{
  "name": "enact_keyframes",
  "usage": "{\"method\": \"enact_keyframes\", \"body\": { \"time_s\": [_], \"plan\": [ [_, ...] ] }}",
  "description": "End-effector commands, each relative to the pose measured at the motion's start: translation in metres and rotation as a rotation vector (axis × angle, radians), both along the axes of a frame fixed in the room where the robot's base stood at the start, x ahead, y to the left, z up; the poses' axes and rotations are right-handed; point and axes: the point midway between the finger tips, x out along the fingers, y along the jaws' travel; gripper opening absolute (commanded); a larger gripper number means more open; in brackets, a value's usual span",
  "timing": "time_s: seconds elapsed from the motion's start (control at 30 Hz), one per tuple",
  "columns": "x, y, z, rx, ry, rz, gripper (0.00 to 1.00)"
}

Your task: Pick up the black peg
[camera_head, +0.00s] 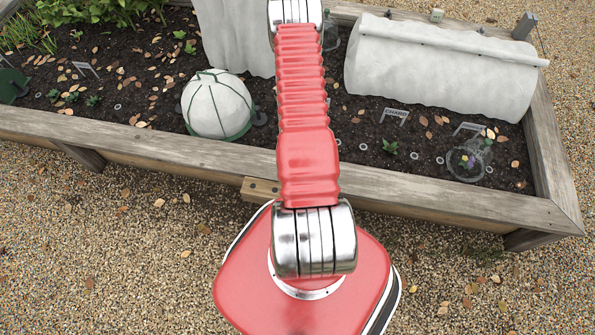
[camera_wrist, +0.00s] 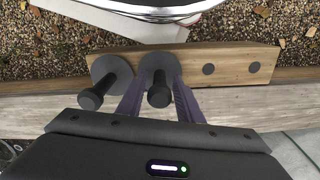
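Two black pegs with round discs and knobbed stems stick out of a wooden board (camera_wrist: 228,66) in the wrist view. One black peg (camera_wrist: 159,96) is at the middle, between the two purple-grey fingers of my gripper (camera_wrist: 159,80). The other black peg (camera_wrist: 91,100) is just left of the fingers. The fingers stand apart on either side of the middle peg, with gaps beside its knob. I cannot tell whether the fingertips touch its disc. In the head view the board (camera_head: 257,190) shows on the bed's front edge, partly behind my red arm; my gripper is not seen there.
Two dark holes (camera_wrist: 208,68) are in the board's right part. The raised bed (camera_head: 430,198) holds a white tunnel cover (camera_head: 440,70), a white dome (camera_head: 217,104), a clear dome (camera_head: 468,160) and small plant labels. Gravel (camera_head: 110,260) lies in front.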

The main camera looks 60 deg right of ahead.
Motion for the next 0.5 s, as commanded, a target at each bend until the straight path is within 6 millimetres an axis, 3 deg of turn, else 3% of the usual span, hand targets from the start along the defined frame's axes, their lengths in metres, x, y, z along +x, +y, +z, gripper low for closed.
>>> {"method": "enact_keyframes", "body": {
  "time_s": [0.43, 0.5],
  "plan": [
    [0.0001, 0.0000, 0.0001, 0.000, 0.000, 0.000, 0.01],
    [0.0001, 0.0000, 0.0001, 0.000, 0.000, 0.000, 0.00]
  ]
}}
